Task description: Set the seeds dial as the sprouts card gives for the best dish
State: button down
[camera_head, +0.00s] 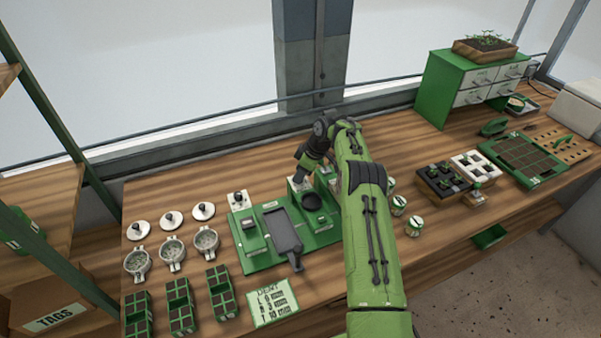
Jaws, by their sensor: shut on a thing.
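The tray seeder is a green machine with a base (262,264), a dark tray-shaped part (283,232) and a round black bowl (311,202). A white-faced dial with a black knob (238,200) stands at its back left. My gripper (302,178) points down at a second white-faced dial (294,188) at the back and is shut on its knob, which is mostly hidden. Its setting and label cannot be read. Three round dishes (137,263), (172,252), (206,241) stand at the left with greenish contents, too small to compare. I cannot make out a sprouts card.
A card (272,302) headed "DEPT" lists L, M and T in mm. Three knobbed lids (171,220) and green cell trays (179,302) lie left. Small tins (414,226), seedling trays (440,181) and a green drawer cabinet (440,88) are right. My arm covers the middle.

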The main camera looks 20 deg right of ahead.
jog(key=c, duration=0.9)
grip_release()
jog(key=shift+o, duration=0.2)
jog(key=v, duration=1.5)
jog(key=shift+s+r+p, duration=0.15)
jog(key=shift+r+p, duration=0.2)
jog(key=shift+p, duration=0.1)
jog(key=shift+d, duration=0.15)
